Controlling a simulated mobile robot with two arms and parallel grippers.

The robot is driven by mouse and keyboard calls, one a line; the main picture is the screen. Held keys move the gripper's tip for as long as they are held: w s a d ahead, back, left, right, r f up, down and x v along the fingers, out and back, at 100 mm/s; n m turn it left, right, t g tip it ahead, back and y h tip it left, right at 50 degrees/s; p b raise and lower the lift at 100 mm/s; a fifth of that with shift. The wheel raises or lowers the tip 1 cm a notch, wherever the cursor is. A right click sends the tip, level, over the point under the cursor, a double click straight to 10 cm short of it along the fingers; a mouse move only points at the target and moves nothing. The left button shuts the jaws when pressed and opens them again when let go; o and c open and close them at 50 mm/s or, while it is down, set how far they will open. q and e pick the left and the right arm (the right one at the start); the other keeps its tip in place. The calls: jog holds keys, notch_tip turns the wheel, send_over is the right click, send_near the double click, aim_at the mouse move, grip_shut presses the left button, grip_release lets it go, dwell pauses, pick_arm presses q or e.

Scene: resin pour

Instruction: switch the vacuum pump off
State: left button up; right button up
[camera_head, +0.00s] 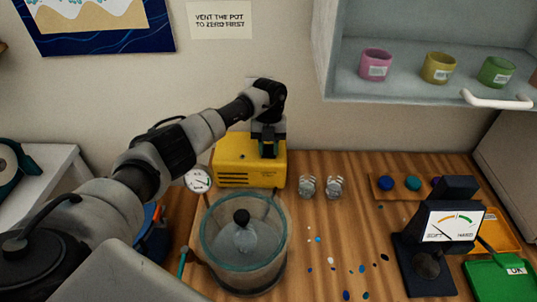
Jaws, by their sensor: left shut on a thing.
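The vacuum pump (249,170) is a yellow box with dark vent slots, at the back of the wooden bench against the wall. My left gripper (268,152) points down onto the right part of its top. It is shut on a small part there, which looks to be the pump's switch; the fingers hide most of it, and I cannot tell its position. A round white gauge (198,179) is beside the pump's left side. A clear round pot (245,246) with a black knob stands in front of the pump. My right gripper is not in view.
Two small clear cups (307,187) stand right of the pump. A dial tester (448,228), a green tray (495,281) and colored pieces (413,183) are at the right. A shelf (425,92) with colored cups overhangs the bench. Small colored chips lie mid-bench.

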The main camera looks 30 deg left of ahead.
aim_at(268, 146)
pick_arm(q)
jog(key=shift+w, duration=0.1)
jog(key=shift+r, duration=0.1)
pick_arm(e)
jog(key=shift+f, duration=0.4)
pick_arm(q)
jog(key=o, duration=0.9)
jog(key=b+v, duration=0.2)
jog(key=v, duration=0.3)
jog(key=b+v, duration=0.1)
jog(key=v, duration=0.4)
jog(key=shift+w+a+r+b, duration=0.15)
jog(key=shift+w+r+b, duration=0.15)
jog(key=shift+b, duration=0.1)
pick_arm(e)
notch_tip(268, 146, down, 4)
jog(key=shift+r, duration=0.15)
pick_arm(q)
jog(key=shift+s+f+g, duration=0.1)
jog(key=shift+g, duration=0.2)
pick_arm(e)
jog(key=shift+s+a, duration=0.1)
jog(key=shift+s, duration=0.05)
